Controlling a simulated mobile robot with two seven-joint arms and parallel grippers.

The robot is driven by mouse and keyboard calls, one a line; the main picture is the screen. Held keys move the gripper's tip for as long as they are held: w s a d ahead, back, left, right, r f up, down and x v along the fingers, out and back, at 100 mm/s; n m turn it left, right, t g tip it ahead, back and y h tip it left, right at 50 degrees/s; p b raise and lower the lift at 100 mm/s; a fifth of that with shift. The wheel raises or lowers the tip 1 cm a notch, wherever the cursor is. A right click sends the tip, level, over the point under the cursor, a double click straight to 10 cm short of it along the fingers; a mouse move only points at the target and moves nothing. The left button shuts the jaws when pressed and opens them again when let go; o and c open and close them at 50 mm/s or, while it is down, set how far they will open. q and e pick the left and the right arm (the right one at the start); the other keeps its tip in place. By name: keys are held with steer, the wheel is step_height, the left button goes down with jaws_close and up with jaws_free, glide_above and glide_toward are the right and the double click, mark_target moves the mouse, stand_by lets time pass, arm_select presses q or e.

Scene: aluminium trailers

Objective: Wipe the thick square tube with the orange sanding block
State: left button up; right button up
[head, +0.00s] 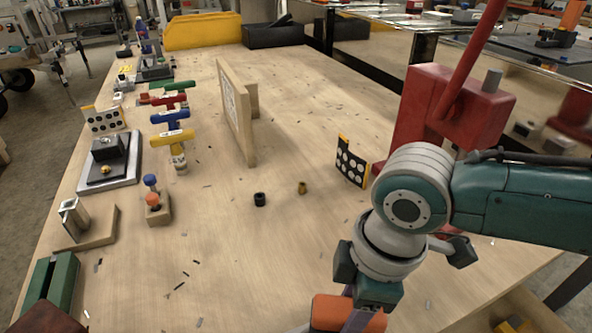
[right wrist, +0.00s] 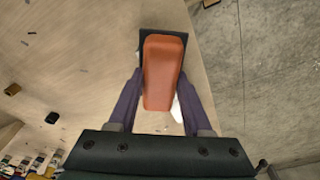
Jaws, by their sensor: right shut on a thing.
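The orange sanding block (head: 345,312) is at the bottom edge of the head view, partly cut off. My right gripper (right wrist: 160,78) is shut on it, with a purple finger on each long side. In the right wrist view the orange block (right wrist: 162,72) has a dark flat piece at its far end. A short silver square-section piece (head: 73,216), which may be the thick square tube, stands on a wooden base at the left edge of the table, far from my right gripper. My left gripper is not in view.
An upright wooden panel (head: 238,110) stands mid-table. A red machine (head: 452,108) stands at the right behind my arm. A dotted card (head: 350,163), a black cup (head: 259,199) and a brass piece (head: 302,188) are nearby. Coloured T-handled tools (head: 172,137) line the left. The centre front is mostly clear.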

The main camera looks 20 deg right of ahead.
mark_target(303, 330)
steer(key=shift+a, duration=1.45)
steer(key=shift+s+a+f, duration=0.1)
steer(key=shift+a+f, duration=0.05)
steer(key=shift+a, duration=1.65)
steer(key=shift+s+a+r+p, duration=0.1)
steer(key=shift+r+p, duration=0.3)
steer(key=shift+p, duration=0.2)
step_height(303, 330, up, 5)
steer(key=p, duration=0.5)
steer(key=shift+r+p, duration=0.1)
steer(key=shift+p, duration=0.2)
steer(key=shift+r, duration=0.15)
step_height(303, 330, up, 3)
steer(key=p, duration=0.3)
steer(key=shift+p, duration=0.3)
